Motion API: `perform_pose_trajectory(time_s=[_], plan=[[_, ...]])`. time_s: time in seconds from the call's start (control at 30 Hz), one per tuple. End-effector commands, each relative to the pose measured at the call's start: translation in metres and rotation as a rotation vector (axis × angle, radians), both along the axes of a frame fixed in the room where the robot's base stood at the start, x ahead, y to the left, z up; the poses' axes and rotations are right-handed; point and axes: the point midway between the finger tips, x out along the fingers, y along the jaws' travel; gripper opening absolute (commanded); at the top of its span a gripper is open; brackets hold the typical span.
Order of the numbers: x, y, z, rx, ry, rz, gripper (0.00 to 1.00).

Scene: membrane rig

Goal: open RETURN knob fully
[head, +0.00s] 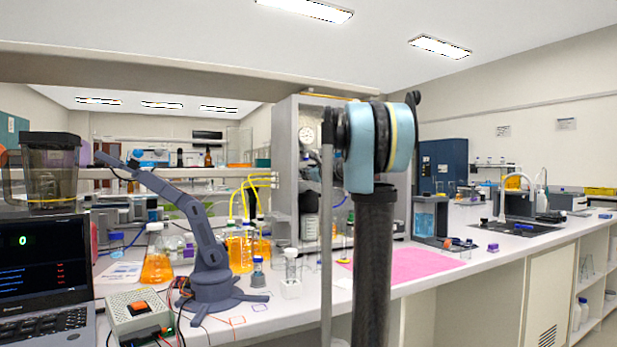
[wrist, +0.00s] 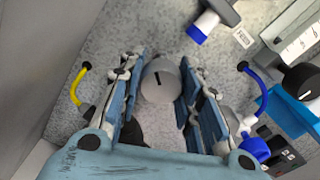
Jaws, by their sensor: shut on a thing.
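In the wrist view, a round grey knob (wrist: 158,86) with a short dark pointer line sits on a speckled grey panel (wrist: 150,28). My gripper (wrist: 161,70) has its blue-padded fingers on either side of this knob and is shut on it. The pointer line runs nearly straight up and down in the picture, tilted slightly. In the head view, my arm hides the gripper and the knob; the grey rig cabinet (head: 284,165) stands behind the arm.
In the wrist view, a yellow tube (wrist: 77,86) lies left, and a blue tube (wrist: 262,84) and black knob (wrist: 301,79) lie right. A blue-ended fitting (wrist: 203,27) is above. In the head view, flasks (head: 240,250) and a small desk arm (head: 205,245) stand left on the bench.

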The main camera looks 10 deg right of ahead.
Motion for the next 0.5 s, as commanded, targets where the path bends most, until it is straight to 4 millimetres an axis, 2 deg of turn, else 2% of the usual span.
perform_pose_trajectory(time_s=[0.5], plan=[[0.0006, 0.0003, 0.0012, -0.466, -0.152, 0.002, 0.08]])
